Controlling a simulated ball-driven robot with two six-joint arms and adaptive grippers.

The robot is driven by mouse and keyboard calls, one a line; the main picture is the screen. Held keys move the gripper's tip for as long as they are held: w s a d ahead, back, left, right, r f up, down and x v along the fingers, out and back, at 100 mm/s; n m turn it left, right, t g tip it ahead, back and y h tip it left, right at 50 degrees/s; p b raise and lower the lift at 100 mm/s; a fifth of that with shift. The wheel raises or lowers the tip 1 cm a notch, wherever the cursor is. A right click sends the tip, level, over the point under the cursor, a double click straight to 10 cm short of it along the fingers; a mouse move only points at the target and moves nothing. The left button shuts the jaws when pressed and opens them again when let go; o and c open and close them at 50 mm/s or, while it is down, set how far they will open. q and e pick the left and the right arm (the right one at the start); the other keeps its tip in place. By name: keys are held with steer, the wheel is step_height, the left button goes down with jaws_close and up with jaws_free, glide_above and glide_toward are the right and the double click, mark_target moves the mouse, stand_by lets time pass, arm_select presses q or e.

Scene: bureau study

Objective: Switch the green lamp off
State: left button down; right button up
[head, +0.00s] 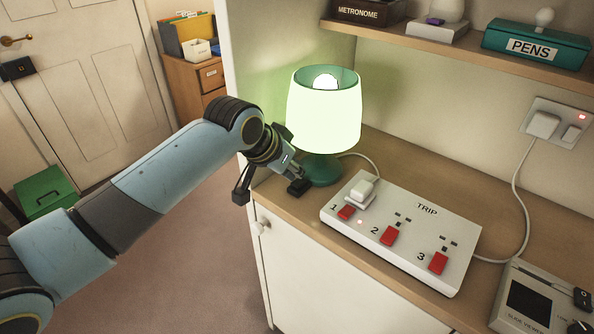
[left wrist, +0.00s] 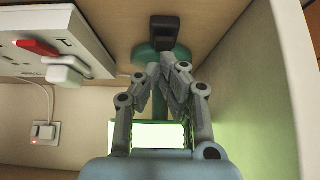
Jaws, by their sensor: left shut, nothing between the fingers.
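The green lamp (head: 323,110) stands on the desk with its shade glowing and the bulb lit. Its green base (head: 322,170) also shows in the left wrist view (left wrist: 145,54). A black block, seemingly the lamp's switch (head: 299,187), sits at the front of the base; it also shows in the left wrist view (left wrist: 175,32). My left gripper (head: 297,172) is shut and empty, its fingertips (left wrist: 167,65) close to the block. I cannot tell whether they touch. My right gripper is not in view.
A white TRIP power strip (head: 405,215) with red switches lies right of the lamp. A white plug (head: 362,188) sits in outlet 1. A wall socket (head: 556,124) shows a red light. A shelf (head: 450,50) holds boxes above. A small screen device (head: 535,300) lies front right.

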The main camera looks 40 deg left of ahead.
arm_select(q)
steer(key=shift+w+f, duration=0.45)
steer(key=shift+f, duration=0.15)
steer(key=shift+w+f, duration=0.1)
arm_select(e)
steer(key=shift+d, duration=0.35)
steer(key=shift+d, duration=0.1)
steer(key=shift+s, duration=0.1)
